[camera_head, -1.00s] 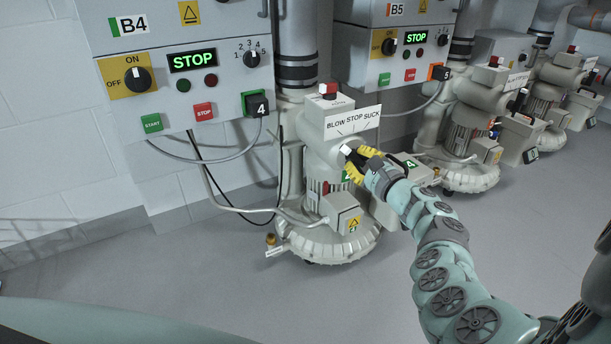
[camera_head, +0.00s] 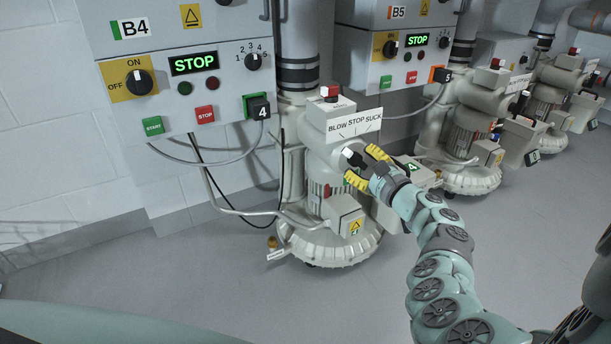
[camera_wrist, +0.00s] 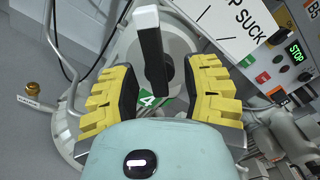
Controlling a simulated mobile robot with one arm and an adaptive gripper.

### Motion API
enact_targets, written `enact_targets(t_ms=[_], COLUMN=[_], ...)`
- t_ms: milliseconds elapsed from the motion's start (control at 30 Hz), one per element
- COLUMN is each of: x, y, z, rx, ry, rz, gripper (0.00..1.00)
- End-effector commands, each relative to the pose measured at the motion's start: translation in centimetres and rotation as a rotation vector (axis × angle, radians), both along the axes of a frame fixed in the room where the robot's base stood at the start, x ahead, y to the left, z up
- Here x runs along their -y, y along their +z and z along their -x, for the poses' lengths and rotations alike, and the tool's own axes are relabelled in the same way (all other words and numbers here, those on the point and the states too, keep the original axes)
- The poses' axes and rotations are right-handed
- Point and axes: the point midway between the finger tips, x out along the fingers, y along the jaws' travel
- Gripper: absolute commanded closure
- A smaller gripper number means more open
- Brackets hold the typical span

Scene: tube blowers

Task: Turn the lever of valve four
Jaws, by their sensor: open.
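The valve lever of blower four, a black handle with a white tip (camera_head: 347,152), sticks out of the pale blower (camera_head: 338,243) in the head view. A BLOW STOP SUCK plate (camera_head: 354,122) is above it. The lever leans toward the left, BLOW side, but its exact setting is unclear. My gripper (camera_head: 363,166) is open, its yellow-and-black fingers apart beside the lever. In the wrist view the lever (camera_wrist: 151,60) stands between the two spread fingers, with a visible gap on each side. The green 4 label (camera_wrist: 148,99) is partly hidden behind the lever.
Control box B4 (camera_head: 160,95) hangs on the wall at left, its display reading STOP. Box B5 (camera_head: 400,45) and more blowers (camera_head: 470,130) stand to the right. Hoses and cables run beside blower four. The floor (camera_head: 200,310) in front is clear.

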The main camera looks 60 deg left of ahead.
Motion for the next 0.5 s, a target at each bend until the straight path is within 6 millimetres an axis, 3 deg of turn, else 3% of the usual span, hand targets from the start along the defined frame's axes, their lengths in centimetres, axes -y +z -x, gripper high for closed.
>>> enact_targets(t_ms=[500], x=[6.2], y=[-0.2], z=[0.4], rx=[-0.005], ry=[-0.008], rz=[0.004], gripper=[0.54])
